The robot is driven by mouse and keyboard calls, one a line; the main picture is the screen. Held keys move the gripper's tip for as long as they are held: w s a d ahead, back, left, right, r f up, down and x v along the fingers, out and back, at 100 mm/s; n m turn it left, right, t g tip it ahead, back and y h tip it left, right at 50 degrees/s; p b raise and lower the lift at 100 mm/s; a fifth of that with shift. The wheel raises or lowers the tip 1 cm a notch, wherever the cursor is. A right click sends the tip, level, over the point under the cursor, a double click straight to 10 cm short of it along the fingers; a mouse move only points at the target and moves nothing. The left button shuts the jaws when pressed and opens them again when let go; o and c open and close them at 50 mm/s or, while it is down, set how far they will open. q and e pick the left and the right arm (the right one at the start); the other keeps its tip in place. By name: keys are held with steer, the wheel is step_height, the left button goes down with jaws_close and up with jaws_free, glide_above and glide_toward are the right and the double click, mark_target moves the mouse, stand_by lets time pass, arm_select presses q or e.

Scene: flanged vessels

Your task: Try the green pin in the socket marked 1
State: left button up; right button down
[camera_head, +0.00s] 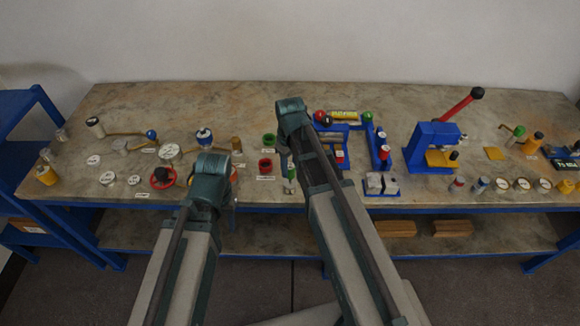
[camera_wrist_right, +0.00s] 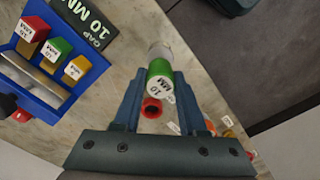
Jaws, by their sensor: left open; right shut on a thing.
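My right gripper (camera_wrist_right: 157,88) is shut on the green pin (camera_wrist_right: 160,70), which has a pale metal lower part and a white marked end facing the wrist camera. In the head view the green pin (camera_head: 291,174) hangs below my right wrist, above the front part of the bench. My left gripper (camera_head: 212,180) is open near the red handwheel (camera_head: 160,178); its fingertips are mostly hidden behind its own arm. A grey two-part block (camera_head: 381,183) sits on a blue base at centre right. I cannot read a socket number 1 anywhere.
A red cup (camera_head: 265,166) and a green cup (camera_head: 268,141) stand just left of my right gripper. A blue frame with a gap sign (camera_wrist_right: 88,18) and coloured blocks is close by. A blue press (camera_head: 432,145) stands to the right. The bench's front edge is near.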

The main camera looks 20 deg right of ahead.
steer(key=shift+f+b, duration=0.4)
steer(key=shift+f, duration=0.05)
stand_by(0.4)
steer(key=shift+r, duration=0.2)
stand_by(0.8)
steer(key=shift+r+p, duration=0.65)
steer(key=shift+p, duration=0.2)
steer(key=shift+f+b, duration=0.7)
stand_by(2.1)
steer(key=shift+r+p, duration=0.65)
steer(key=shift+p, duration=0.05)
step_height(320, 180, up, 6)
steer(key=p, duration=0.6)
